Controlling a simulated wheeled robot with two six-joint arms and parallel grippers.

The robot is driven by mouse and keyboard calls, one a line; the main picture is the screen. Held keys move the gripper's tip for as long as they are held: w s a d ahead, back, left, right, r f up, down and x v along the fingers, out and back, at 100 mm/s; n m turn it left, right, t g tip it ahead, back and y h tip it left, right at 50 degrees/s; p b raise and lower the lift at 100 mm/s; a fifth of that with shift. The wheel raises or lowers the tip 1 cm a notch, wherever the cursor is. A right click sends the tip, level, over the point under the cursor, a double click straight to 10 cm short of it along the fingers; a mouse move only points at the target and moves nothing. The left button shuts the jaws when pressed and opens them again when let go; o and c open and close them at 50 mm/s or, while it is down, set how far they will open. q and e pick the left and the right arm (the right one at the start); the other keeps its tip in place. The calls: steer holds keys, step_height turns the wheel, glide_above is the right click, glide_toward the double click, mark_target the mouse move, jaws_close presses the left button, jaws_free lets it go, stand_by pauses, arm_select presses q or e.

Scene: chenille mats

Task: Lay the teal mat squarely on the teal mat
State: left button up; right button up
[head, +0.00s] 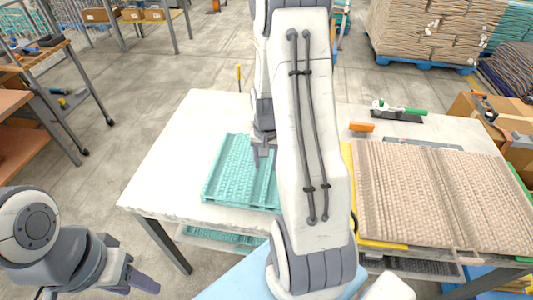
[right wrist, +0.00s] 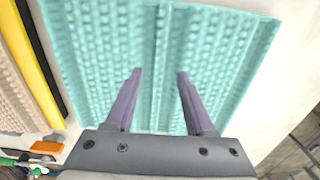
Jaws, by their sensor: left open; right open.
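A teal mat (head: 225,172) with ribbed rows lies flat on the left part of the white table. My right arm hides its right part. I cannot tell whether it is one layer or a stack. My right gripper (head: 264,155) is over the mat. In the right wrist view, the open, empty right gripper (right wrist: 160,75) has its two fingers over the teal mat (right wrist: 90,60); I cannot tell whether they touch it. More teal material (head: 215,235) shows below the table. My left gripper (head: 143,282) is low at the left, away from the table, open and empty.
Beige mats (head: 430,195) lie on the table's right side, beside a yellow strip (head: 382,243). An orange block (head: 361,127) and a green-handled tool (head: 400,112) lie at the back. The table's left part (head: 175,150) is clear.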

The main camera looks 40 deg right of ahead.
step_height(320, 180, up, 5)
steer(key=s+a+r+n, duration=0.2)
steer(key=a+r+n, duration=0.25)
steer(key=a, duration=0.65)
steer(key=s+a+r+n, duration=0.25)
steer(key=a+n, duration=0.25)
steer(key=a, duration=0.6)
steer(key=s+a+r+n+y, duration=0.1)
steer(key=s+a+r+n, duration=0.2)
steer(key=s+a+n, duration=0.5)
steer(key=s, duration=0.3)
steer(key=shift+s+a, duration=0.4)
